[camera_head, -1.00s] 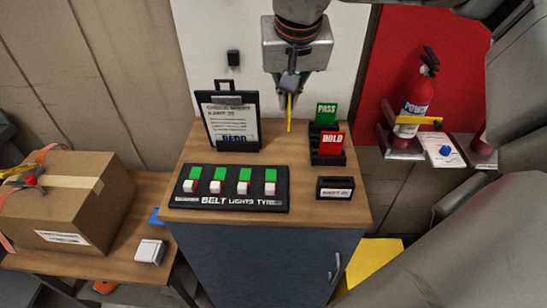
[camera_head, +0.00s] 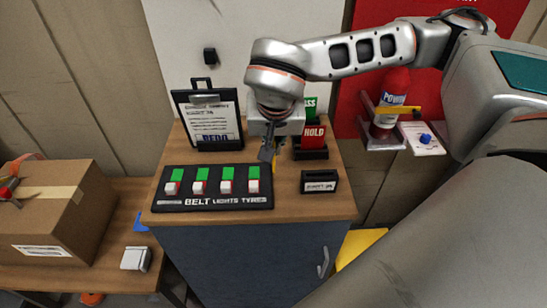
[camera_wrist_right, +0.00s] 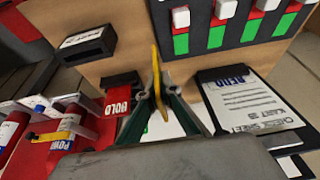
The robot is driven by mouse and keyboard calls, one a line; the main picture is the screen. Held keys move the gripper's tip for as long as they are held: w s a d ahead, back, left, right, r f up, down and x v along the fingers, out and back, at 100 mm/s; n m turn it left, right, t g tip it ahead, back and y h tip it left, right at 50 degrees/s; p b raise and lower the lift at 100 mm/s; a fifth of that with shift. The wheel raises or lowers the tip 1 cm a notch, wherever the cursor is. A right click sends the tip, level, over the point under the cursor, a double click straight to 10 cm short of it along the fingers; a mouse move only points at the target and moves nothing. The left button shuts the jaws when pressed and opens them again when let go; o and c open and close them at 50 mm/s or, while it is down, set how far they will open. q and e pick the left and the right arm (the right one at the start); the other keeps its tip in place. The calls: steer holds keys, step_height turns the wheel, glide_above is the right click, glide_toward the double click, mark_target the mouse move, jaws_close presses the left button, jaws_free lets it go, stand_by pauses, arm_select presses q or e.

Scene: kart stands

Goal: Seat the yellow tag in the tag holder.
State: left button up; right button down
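My right gripper (camera_head: 270,155) is shut on the yellow tag (camera_wrist_right: 156,72), which stands on edge between the fingertips in the right wrist view. In the head view only a thin yellow strip of the tag (camera_head: 275,164) shows beside the fingers, above the cabinet top. The tag holder (camera_head: 319,182) is a small black block with a white label and a slot, at the front right of the cabinet top. It also shows at upper left in the right wrist view (camera_wrist_right: 86,46). The tag is apart from the holder, to its left in the head view. My left gripper is out of view.
A black switch panel (camera_head: 212,188) lies left of the holder. A black rack with the red HOLD card (camera_head: 313,137) and a green card stands behind it. A clipboard (camera_head: 208,120) stands at back left. Bare wood surrounds the holder.

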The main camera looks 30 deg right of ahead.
mark_target(274, 159)
steer(key=shift+f, duration=2)
steer(key=shift+f, duration=0.15)
steer(key=c, duration=2.3)
jaws_free()
